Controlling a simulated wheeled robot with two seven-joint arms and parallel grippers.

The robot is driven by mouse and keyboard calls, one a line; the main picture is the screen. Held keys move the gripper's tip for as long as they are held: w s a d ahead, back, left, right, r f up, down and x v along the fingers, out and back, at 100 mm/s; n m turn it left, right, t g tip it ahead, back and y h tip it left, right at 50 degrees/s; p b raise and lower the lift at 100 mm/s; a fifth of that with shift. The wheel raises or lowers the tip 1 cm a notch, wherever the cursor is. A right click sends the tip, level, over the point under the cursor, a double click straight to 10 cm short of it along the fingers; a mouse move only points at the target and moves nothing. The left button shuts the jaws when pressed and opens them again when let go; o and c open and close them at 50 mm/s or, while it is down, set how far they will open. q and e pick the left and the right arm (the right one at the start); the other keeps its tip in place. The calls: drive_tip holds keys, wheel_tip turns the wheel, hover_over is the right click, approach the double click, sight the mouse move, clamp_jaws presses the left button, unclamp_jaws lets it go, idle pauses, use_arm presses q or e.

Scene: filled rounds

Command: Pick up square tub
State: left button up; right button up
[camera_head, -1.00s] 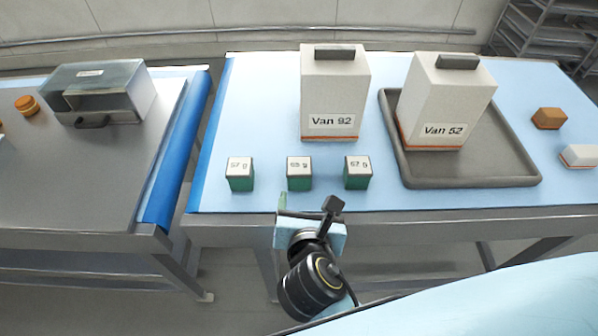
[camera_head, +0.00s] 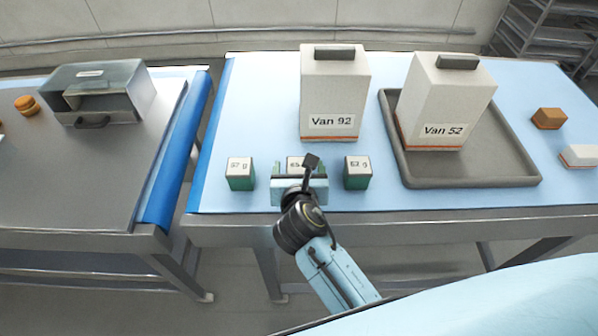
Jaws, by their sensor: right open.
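Three small square tubs with green sides and white labelled tops stand in a row on the blue table mat. The left tub (camera_head: 240,174) and the right tub (camera_head: 357,172) are in plain sight. The middle tub (camera_head: 296,162) is mostly hidden behind my right gripper (camera_head: 300,176), with part of its white top showing. My right gripper is open at the middle tub, and its fingers are hard to see. I cannot tell whether they touch the tub. My left gripper is not in view.
A tall white box marked Van 92 (camera_head: 334,95) stands behind the tubs. Another marked Van 52 (camera_head: 443,105) stands on a grey tray (camera_head: 500,178). A brown block (camera_head: 549,118) and a white block (camera_head: 580,156) lie at right. A clear-lidded case (camera_head: 100,95) is on the left table.

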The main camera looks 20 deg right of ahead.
drive_tip(key=shift+x, duration=0.95)
drive_tip(key=shift+c, duration=0.3)
drive_tip(key=c, duration=1)
